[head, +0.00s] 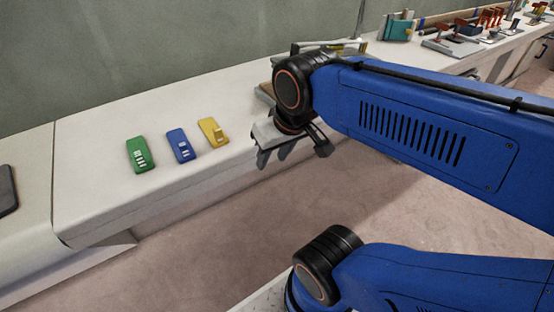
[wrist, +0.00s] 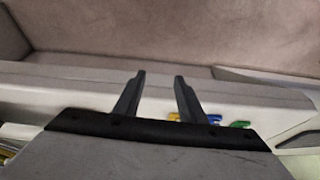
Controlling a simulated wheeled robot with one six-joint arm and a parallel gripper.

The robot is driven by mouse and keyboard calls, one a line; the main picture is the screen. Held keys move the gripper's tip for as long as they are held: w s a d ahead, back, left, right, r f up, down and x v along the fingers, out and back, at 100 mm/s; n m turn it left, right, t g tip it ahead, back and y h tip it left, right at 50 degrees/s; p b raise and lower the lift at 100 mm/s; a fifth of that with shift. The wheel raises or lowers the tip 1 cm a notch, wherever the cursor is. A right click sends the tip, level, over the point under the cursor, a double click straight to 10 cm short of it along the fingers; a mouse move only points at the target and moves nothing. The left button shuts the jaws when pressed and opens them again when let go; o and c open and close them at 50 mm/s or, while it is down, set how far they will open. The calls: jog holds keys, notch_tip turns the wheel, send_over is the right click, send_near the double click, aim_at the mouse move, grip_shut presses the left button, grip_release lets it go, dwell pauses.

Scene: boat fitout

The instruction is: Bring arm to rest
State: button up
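My blue arm reaches in from the right in the head view, and my gripper (head: 272,156) hangs at the front edge of the white counter (head: 90,212). In the wrist view my gripper (wrist: 158,78) shows two dark fingers standing apart with nothing between them. It touches no object that I can see. In the head view it is to the right of the green piece, the blue piece and the yellow piece.
A green piece (head: 141,154), a blue piece (head: 181,145) and a yellow piece (head: 213,132) lie in a row on the counter. Several tools and a teal item (head: 398,30) stand at the far right. A dark object (head: 7,190) is at the left edge. The floor (head: 230,235) in front is clear.

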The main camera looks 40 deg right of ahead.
jog(key=shift+s+d+f+n, duration=0.25)
jog(key=shift+s+f+n, duration=0.2)
jog(key=shift+f, duration=0.1)
